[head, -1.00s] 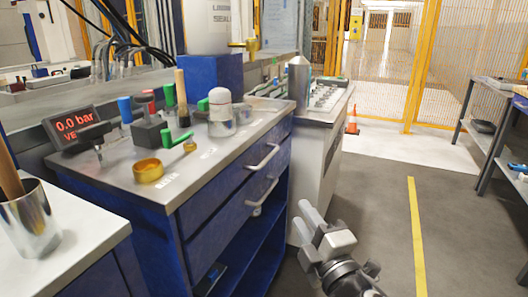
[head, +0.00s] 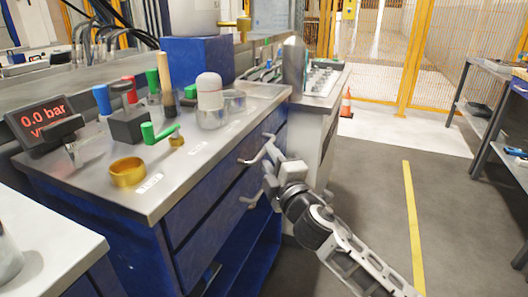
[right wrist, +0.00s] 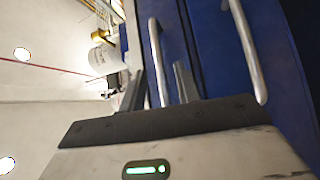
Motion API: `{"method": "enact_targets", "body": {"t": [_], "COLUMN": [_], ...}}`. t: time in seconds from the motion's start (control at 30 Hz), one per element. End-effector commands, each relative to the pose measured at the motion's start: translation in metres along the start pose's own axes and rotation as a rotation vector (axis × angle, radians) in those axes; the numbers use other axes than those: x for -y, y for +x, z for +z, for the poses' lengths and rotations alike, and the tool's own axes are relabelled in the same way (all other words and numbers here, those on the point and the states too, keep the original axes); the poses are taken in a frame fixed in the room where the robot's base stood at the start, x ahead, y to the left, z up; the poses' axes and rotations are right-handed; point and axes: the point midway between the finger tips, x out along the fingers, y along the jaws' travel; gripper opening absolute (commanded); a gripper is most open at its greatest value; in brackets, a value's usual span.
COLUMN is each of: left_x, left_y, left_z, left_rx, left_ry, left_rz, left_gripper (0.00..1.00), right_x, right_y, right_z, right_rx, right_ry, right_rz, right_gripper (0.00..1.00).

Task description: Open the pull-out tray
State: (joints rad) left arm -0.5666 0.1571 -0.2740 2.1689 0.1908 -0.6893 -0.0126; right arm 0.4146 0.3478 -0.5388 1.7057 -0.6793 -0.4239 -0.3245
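The blue bench cabinet has two closed drawer fronts with silver bar handles; I cannot tell which one the task calls the pull-out tray. The upper handle (head: 256,152) sits just under the bench top, the lower handle (head: 256,198) below it. My right gripper (head: 268,167) is open in front of the drawers. In the right wrist view, the upper handle (right wrist: 155,60) runs between the two spread fingers (right wrist: 160,88), and I cannot tell whether they touch it. The lower handle (right wrist: 245,50) lies to their right. My left gripper is not in view.
The grey bench top (head: 215,150) carries a brass ring (head: 127,172), green-handled valve parts and a pressure display (head: 45,122). An open blue shelf lies below the drawers. The floor right of the cabinet (head: 370,210) is clear. Another workbench (head: 500,110) stands far right.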

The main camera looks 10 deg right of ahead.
Motion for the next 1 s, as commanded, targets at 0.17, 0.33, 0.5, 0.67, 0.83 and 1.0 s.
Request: {"method": "enact_targets", "body": {"t": [0.17,0.33,0.5,0.67,0.83,1.0], "left_x": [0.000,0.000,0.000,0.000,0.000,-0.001], "left_y": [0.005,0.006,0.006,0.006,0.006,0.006], "left_z": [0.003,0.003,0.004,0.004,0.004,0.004], "left_rx": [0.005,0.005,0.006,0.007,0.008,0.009], "left_ry": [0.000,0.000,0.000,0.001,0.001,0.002], "left_rz": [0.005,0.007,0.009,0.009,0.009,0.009], "left_gripper": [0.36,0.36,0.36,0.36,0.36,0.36], "right_x": [0.001,0.000,0.000,0.000,0.000,0.000], "right_y": [0.028,0.039,0.041,0.040,0.040,0.040], "right_z": [0.000,0.000,0.000,0.000,0.000,-0.001], "right_rx": [0.000,-0.001,0.000,0.000,0.000,-0.003], "right_ry": [0.001,0.001,0.001,0.001,0.001,0.001], "right_rz": [0.000,0.000,-0.001,-0.001,-0.001,-0.001], "right_gripper": [0.32,0.32,0.32,0.24,0.00,0.00]}}
